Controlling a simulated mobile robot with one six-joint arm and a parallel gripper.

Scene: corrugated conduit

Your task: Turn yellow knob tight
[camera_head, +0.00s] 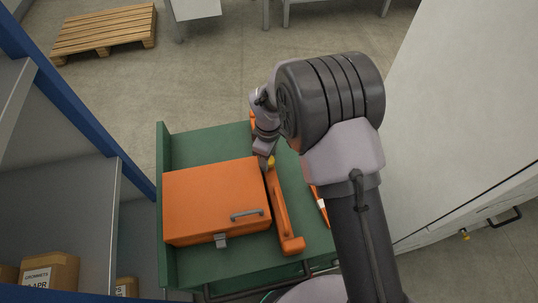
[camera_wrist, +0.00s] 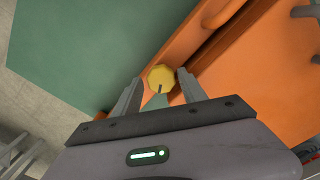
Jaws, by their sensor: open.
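In the wrist view, a yellow knob (camera_wrist: 161,78) with a faceted rim sits by an orange bar. It also shows small in the head view (camera_head: 271,161), partly hidden by my arm's end. My gripper (camera_wrist: 158,84) is open, with one finger on each side of the knob. The right finger looks very near the knob; I cannot tell whether either finger touches it. In the head view my gripper (camera_head: 264,158) is small and mostly covered by my wrist.
An orange toolbox (camera_head: 205,200) with a grey handle stands left of the long orange bar (camera_head: 283,210) on a green cart (camera_head: 163,160). Blue-framed shelving (camera_head: 75,170) with boxes stands at left. A pallet (camera_head: 104,30) lies on the floor behind.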

